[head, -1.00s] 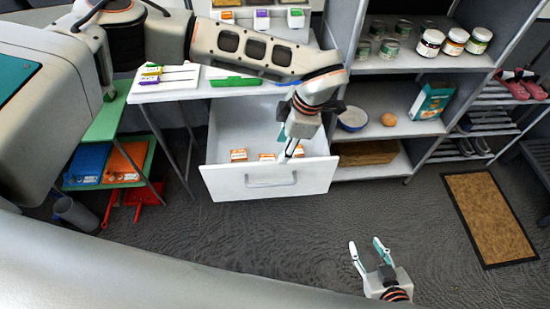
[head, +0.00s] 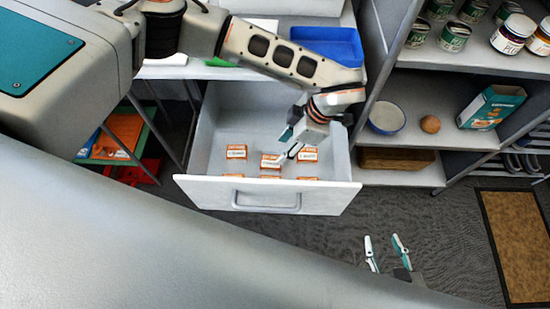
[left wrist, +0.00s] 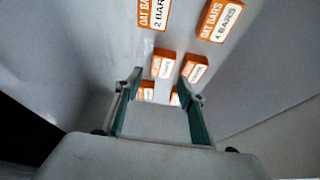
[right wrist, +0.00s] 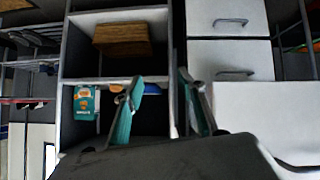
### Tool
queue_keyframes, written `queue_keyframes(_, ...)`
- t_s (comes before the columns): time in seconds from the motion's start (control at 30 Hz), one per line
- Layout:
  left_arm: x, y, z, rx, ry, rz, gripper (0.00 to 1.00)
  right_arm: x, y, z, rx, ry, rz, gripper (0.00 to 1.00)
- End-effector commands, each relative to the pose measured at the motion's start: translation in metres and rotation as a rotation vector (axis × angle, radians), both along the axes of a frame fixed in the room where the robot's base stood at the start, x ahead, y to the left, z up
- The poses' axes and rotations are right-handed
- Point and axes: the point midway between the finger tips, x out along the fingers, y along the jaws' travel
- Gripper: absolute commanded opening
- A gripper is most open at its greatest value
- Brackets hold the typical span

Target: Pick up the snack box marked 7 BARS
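Several orange-and-white snack boxes lie in the open white drawer (head: 285,195). The left wrist view shows a box marked 2 BARS (left wrist: 154,13) and one marked 4 BARS (left wrist: 220,18). Smaller-looking boxes (left wrist: 162,63) (left wrist: 195,68) lie near the fingertips; their numbers are too small to read, so I cannot tell which is 7 BARS. In the head view, boxes show at left (head: 236,152), middle (head: 270,161) and right (head: 307,154). My left gripper (head: 290,150) is open and empty, above the boxes. My right gripper (head: 385,253) is open and empty, outside the drawer.
The drawer's walls and front surround the boxes. A shelf unit at right holds jars and cans, a bowl (head: 387,118), a round brown item (head: 430,124) and a teal box (head: 491,107). A blue tray (head: 328,45) sits on the counter behind the drawer. A brown mat (head: 520,240) lies at right.

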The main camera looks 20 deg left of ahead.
Motion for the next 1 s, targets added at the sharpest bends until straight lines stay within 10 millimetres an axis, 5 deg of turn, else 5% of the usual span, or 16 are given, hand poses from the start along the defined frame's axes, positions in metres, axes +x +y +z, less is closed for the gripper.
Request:
queue_keyframes(0.7,-0.013,0.029,-0.072,-0.002,0.008,0.001,0.4,0.001,0.005,-0.004,0.007,-0.003,0.01,0.4)
queue_keyframes(1.0,-0.012,0.031,-0.073,-0.002,0.003,0.0,0.4,0.003,0.005,0.0,0.008,-0.01,0.011,0.4)
